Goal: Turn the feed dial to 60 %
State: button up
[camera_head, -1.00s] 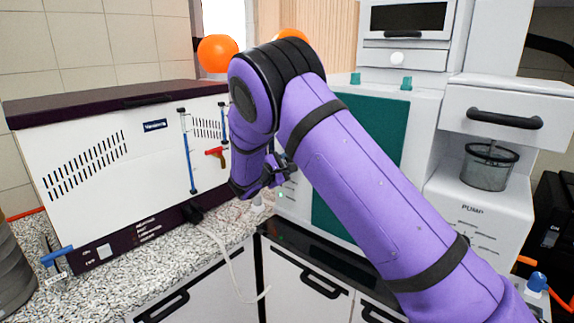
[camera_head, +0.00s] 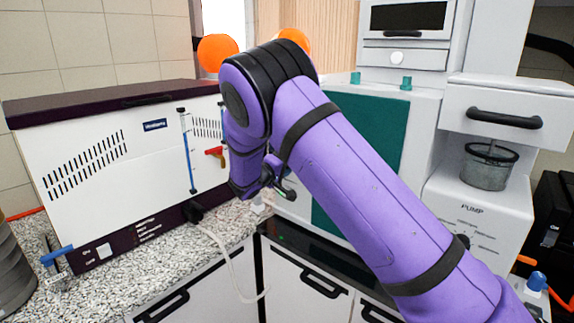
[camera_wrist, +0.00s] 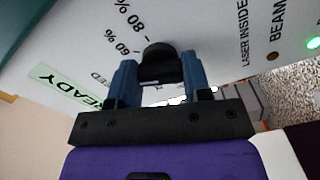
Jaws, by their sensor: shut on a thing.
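The feed dial (camera_wrist: 158,50) is a dark round knob on a light panel in the wrist view. Printed marks "60 %" and "80 %" show to its upper left, and a partly covered word ending in "ED" lies left of my gripper. My gripper (camera_wrist: 159,70) has its two blue fingers on either side of the dial, shut on it. I cannot make out where the dial points. In the head view my gripper (camera_head: 279,184) is small and partly hidden against the white machine; the dial is hidden there.
The panel also carries a green "READY" label (camera_wrist: 68,85), "LASER INSIDE" and "BEAM" lettering, and a lit green lamp (camera_wrist: 313,43). A white cabinet (camera_head: 110,165) with blue tubes stands left on the speckled counter (camera_head: 195,243). The pump unit (camera_head: 475,215) stands right.

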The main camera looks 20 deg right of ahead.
jog(key=m, duration=0.4)
jog(key=shift+f+m, duration=0.1)
jog(key=shift+m, duration=0.3)
dwell(0.4)
jog(key=o, duration=0.9)
jog(key=v, duration=1)
jog(key=shift+s+a, duration=0.25)
jog(key=shift+a, duration=0.1)
